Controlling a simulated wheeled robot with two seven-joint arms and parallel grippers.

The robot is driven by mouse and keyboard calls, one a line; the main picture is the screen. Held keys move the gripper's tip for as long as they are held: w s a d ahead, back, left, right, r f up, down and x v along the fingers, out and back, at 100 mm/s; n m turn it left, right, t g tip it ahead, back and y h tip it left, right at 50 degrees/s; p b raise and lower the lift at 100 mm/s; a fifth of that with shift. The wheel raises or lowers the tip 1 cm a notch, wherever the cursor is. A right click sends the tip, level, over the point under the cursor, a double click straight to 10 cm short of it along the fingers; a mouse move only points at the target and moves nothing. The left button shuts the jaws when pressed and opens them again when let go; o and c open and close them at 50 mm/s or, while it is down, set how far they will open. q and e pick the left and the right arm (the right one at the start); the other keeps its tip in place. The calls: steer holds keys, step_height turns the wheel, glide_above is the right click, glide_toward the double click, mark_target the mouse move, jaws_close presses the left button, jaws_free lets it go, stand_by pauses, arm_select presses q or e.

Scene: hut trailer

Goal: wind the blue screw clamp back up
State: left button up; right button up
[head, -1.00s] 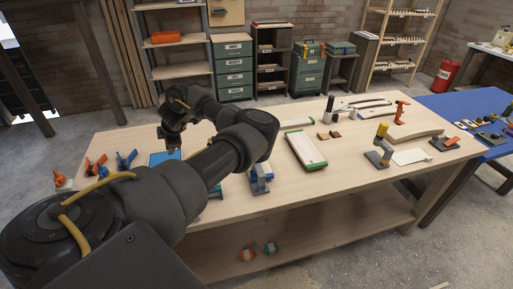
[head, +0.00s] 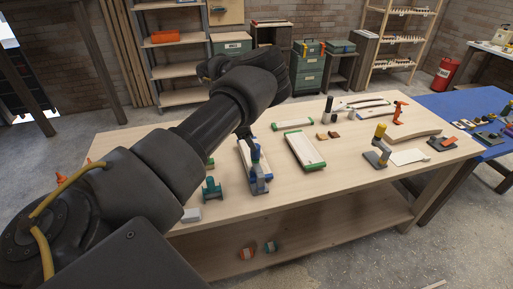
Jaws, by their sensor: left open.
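The blue screw clamp (head: 258,179) stands upright on the wooden workbench, at the near end of a pale board with blue ends (head: 244,153). My left gripper (head: 246,134) points down just above and behind the clamp's top, appearing apart from it. It is open and looks empty, though it is small and dark here and partly merges with my arm. How far the clamp's screw is wound is too small to tell. My right gripper is not in view.
A green clamp (head: 211,188) stands left of the blue one. A green-ended board (head: 304,152) lies to its right. A yellow-topped clamp (head: 379,147) and a red clamp (head: 399,112) stand farther right. My left arm hides the bench's left part.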

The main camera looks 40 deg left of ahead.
arm_select(q)
steer(key=x, duration=0.6)
steer(key=shift+f+p, duration=0.1)
steer(key=shift+p, duration=0.3)
steer(key=c, duration=1)
